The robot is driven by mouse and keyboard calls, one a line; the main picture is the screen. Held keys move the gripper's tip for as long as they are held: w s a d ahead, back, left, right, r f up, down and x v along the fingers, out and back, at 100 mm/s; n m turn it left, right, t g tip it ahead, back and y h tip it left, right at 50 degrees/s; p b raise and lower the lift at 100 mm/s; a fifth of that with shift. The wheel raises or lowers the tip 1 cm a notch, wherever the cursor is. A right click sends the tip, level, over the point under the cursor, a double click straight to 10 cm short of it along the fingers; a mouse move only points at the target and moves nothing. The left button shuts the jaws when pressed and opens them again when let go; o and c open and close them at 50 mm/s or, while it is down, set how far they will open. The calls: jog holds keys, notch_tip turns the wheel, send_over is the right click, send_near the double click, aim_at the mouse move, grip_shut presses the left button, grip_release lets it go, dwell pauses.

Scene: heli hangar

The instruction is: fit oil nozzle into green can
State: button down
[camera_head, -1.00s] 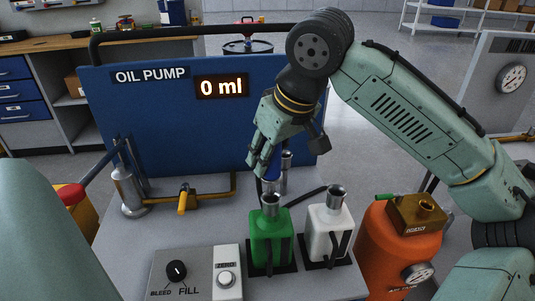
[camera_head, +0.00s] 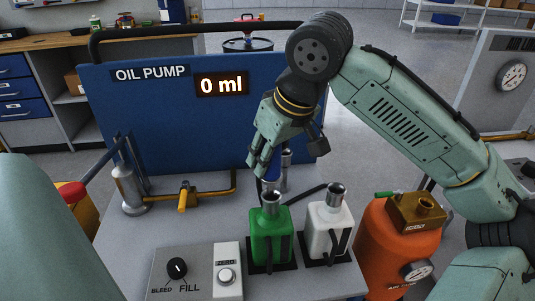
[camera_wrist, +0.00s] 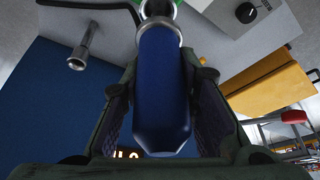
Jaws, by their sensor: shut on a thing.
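My gripper (camera_head: 262,165) is shut on the blue handle of the oil nozzle (camera_head: 272,168), above and behind the green can. In the wrist view the blue nozzle (camera_wrist: 162,90) lies between the two fingers (camera_wrist: 160,125), with a metal collar at its far end. The green can (camera_head: 270,240) stands upright on a dark pad at the front of the bench, with a metal neck on top. A bit of green shows past the collar in the wrist view. The nozzle's tip is hard to make out, and I cannot tell whether it touches the can's neck.
A white can (camera_head: 330,225) stands just right of the green one. A control box (camera_head: 195,272) with a knob and button lies to the left. The blue OIL PUMP panel (camera_head: 150,125) reads 0 ml behind. An orange tank (camera_head: 385,250) stands at the right.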

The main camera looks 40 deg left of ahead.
jog(key=shift+f+b, duration=0.95)
jog(key=shift+f, duration=1)
jog(key=c, duration=1.2)
grip_release()
jog(key=shift+o, duration=0.6)
jog(key=o, duration=0.4)
jog(key=shift+r, duration=0.15)
notch_tip(320, 180, up, 11)
jog(key=p, duration=1.1)
jog(key=shift+a, duration=0.1)
